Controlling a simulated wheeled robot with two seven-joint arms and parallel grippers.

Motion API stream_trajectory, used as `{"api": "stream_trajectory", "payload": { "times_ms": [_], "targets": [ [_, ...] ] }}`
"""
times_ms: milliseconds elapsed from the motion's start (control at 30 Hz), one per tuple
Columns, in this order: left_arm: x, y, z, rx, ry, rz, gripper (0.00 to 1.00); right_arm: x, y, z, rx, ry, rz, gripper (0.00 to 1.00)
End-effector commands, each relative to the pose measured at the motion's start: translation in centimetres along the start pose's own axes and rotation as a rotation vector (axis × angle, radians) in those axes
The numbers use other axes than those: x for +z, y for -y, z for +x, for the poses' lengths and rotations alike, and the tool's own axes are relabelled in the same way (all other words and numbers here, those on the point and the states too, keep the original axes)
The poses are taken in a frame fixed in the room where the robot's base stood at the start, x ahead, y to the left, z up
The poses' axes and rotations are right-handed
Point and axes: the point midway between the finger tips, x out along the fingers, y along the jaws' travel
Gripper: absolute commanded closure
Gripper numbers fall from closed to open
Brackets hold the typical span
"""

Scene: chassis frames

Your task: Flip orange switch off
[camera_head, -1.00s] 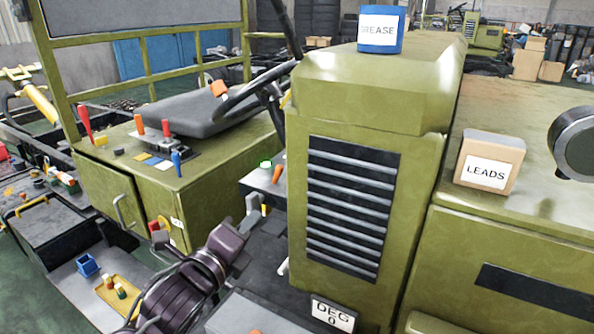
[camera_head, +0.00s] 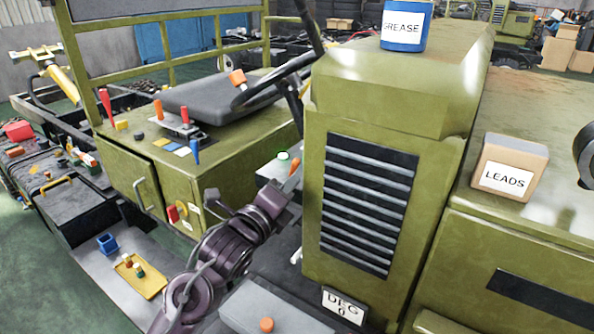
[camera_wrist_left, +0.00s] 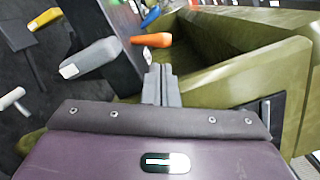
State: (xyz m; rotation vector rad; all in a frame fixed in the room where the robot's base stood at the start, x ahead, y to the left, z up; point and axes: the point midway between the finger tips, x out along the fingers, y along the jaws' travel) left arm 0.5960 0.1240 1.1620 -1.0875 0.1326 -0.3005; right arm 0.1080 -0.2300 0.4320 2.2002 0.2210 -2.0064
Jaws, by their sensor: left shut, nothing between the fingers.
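An orange lever (camera_head: 294,170) stands on a grey panel (camera_head: 270,166) beside the olive hood, close to a green-ringed button (camera_head: 283,155). In the left wrist view the orange lever (camera_wrist_left: 151,40) lies just beyond my fingertips, with a small apparent gap; contact cannot be told. My left gripper (camera_head: 289,194) is just below this lever in the head view. Its grey fingers (camera_wrist_left: 160,72) are shut and empty. My right gripper is not in view.
The olive hood (camera_head: 390,90) with a dark grille stands close right of my left gripper. A grey lever (camera_wrist_left: 90,57) and a yellow handle (camera_wrist_left: 45,19) lie left of my fingers. A steering wheel (camera_head: 270,80) is above.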

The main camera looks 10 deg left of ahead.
Motion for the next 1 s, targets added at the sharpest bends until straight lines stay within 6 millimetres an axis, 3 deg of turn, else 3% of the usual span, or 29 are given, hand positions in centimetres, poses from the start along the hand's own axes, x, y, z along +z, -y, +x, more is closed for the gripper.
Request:
{"api": "stream_trajectory", "payload": {
  "times_ms": [100,300,1000],
  "targets": [
    [0.1,0.3,1.8,-0.001,0.0,-0.002,1.0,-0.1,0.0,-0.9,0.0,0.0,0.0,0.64],
    [0.0,0.1,3.1,-0.002,-0.001,-0.001,1.0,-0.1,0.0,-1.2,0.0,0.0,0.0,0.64],
    [0.2,0.1,3.2,0.005,-0.001,-0.055,1.0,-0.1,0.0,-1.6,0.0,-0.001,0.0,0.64]
  ]
}}
